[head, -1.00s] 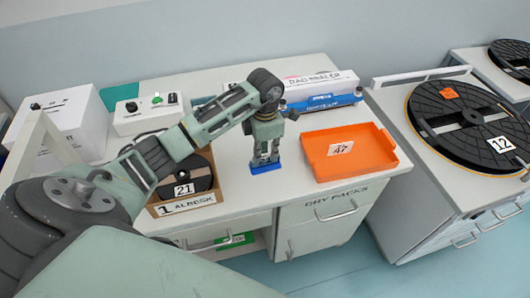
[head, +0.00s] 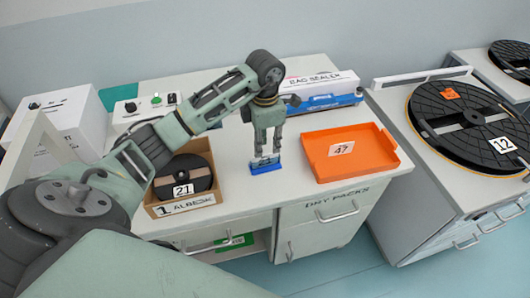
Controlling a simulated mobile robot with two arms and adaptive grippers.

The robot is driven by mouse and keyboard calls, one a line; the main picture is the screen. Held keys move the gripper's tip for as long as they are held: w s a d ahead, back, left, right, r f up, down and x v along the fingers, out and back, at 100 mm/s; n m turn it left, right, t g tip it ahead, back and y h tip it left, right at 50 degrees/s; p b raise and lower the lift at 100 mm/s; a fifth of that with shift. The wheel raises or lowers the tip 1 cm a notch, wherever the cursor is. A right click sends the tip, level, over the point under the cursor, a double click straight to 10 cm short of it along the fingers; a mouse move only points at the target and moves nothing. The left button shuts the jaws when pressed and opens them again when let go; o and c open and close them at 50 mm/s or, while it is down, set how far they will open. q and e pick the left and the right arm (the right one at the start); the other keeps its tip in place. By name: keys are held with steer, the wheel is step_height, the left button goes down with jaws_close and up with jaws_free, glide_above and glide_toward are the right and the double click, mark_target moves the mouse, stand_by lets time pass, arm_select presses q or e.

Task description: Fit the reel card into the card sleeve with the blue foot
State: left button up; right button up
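The card sleeve with the blue foot (head: 266,168) stands on the white bench top, left of the orange tray. A small pale piece shows just above the blue foot; I cannot tell whether it is the reel card or the sleeve itself. My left gripper (head: 267,152) points down directly over the sleeve. Its two fingers are apart with a gap between them, and I see nothing held. The fingertips hide part of the sleeve's top. My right gripper is not in view.
An orange tray (head: 350,171) marked 47 lies to the right. A cardboard box (head: 186,209) with a black reel (head: 184,172) marked 21 stands to the left. A blue bag sealer (head: 325,104) is behind. A large reel (head: 470,125) marked 12 is far right. Bench space around the sleeve is clear.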

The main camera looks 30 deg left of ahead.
arm_select(q)
step_height(320, 180, up, 8)
steer(key=b, duration=0.1)
steer(key=shift+f, duration=0.15)
stand_by(0.4)
